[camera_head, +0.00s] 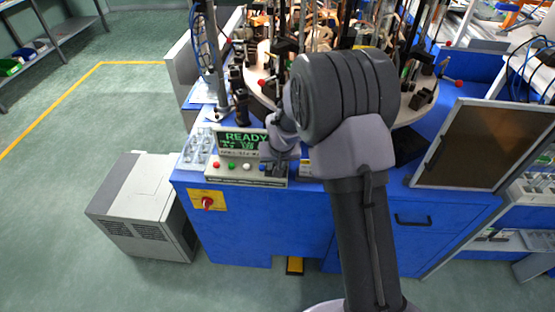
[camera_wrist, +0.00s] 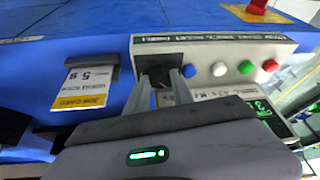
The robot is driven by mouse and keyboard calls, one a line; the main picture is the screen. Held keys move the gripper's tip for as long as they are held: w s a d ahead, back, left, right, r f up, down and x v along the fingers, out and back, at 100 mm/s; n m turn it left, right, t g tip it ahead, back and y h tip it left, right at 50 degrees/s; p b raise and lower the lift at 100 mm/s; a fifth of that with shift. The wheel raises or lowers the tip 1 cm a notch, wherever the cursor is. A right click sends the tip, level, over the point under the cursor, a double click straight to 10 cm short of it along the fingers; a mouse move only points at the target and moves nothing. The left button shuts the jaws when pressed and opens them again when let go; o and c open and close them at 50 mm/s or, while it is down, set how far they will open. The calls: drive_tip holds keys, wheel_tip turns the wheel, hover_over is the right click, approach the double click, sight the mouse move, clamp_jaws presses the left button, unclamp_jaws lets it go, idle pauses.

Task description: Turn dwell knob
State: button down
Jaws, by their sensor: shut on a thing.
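My gripper (camera_wrist: 161,88) is shut on the dark dwell knob (camera_wrist: 160,77) on the front control panel, with one finger on each side of it in the wrist view. The fingers and palm cover part of the knob, so its pointer and setting cannot be read. In the head view my gripper (camera_head: 276,170) is at the right end of the pale control panel (camera_head: 235,181), and the knob is mostly hidden by it. A green-lit display (camera_head: 240,141) above the panel reads READY, with a partly hidden second line.
Red, green, white and blue buttons (camera_wrist: 220,69) sit beside the knob. A job card (camera_wrist: 86,84) reading 5 s is on the knob's other side. A red switch on a yellow plate (camera_head: 207,203) is lower left. A crowded rotary table (camera_head: 262,88) stands behind.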

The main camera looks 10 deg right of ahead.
drive_tip(key=shift+w+a+f+m+h+b, duration=0.1)
drive_tip(key=shift+f+m+h+b, duration=0.25)
drive_tip(key=shift+m+b, duration=0.7)
drive_tip(key=m+h+b, duration=0.1)
drive_tip(key=m+b, duration=0.1)
drive_tip(key=b, duration=0.2)
drive_tip(key=shift+a+m+b, duration=0.1)
drive_tip(key=shift+m+b, duration=0.15)
drive_tip(key=shift+b, duration=0.15)
drive_tip(key=m, duration=0.1)
drive_tip(key=m+g+h+b, duration=0.1)
drive_tip(key=shift+r+m+b, duration=0.2)
drive_tip(key=shift+m+b, duration=0.1)
drive_tip(key=shift+a+r+m+g+h, duration=0.1)
drive_tip(key=shift+m+g+h, duration=0.2)
drive_tip(key=shift+m, duration=0.65)
drive_tip(key=shift+a+m+g+h, duration=0.15)
drive_tip(key=shift+m+g, duration=0.15)
drive_tip(key=shift+m, duration=0.65)
drive_tip(key=shift+d, duration=0.1)
drive_tip(key=c, duration=1.4)
unclamp_jaws()
drive_tip(key=shift+w, duration=0.1)
